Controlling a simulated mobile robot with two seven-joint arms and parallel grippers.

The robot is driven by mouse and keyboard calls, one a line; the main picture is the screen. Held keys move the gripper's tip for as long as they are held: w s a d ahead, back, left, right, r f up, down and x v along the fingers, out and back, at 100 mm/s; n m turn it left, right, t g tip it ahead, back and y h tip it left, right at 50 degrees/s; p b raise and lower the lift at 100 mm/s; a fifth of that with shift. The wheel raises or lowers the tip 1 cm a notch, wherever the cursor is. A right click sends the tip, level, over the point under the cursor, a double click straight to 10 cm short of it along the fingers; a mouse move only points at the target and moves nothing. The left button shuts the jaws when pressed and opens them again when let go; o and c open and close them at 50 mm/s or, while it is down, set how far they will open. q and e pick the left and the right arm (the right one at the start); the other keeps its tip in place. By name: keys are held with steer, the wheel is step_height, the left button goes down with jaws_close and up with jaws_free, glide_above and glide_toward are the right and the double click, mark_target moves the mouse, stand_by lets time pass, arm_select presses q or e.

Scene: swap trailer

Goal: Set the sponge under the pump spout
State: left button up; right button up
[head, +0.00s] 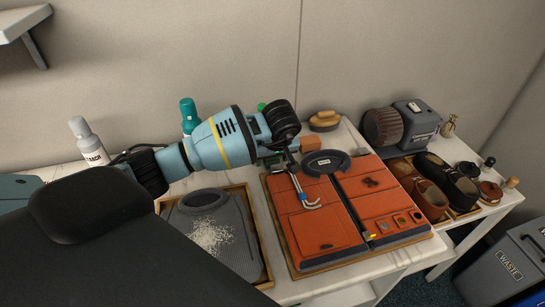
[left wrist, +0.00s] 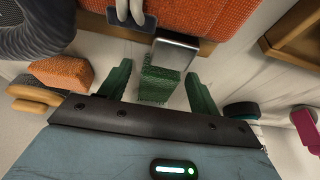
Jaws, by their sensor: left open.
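My left gripper (head: 279,161) hangs over the back of the table, beside the orange bag. In the left wrist view its two green fingers (left wrist: 158,88) stand apart, on either side of a green block (left wrist: 158,84) that looks like a sponge. Gaps show between the block and both fingers. An orange block (head: 309,144) lies behind and right of the gripper; it also shows in the left wrist view (left wrist: 62,73). Which block is the task's sponge is not certain. A small gold bottle (head: 448,126) with a spout-like top stands at the far right. My right gripper is not in view.
A metallic piece (left wrist: 176,51) stands close to the green block. The orange bag (head: 318,226) lies on a wooden-edged tray. A grey bag (head: 215,235) lies left of it. Shoes (head: 447,180) sit right.

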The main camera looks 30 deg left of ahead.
arm_select(q)
steer(key=shift+d+r, duration=0.1)
steer(key=shift+r, duration=0.45)
steer(key=v, duration=1.1)
steer(key=shift+r+p, duration=0.15)
steer(key=shift+p, duration=0.25)
steer(key=shift+s, duration=0.1)
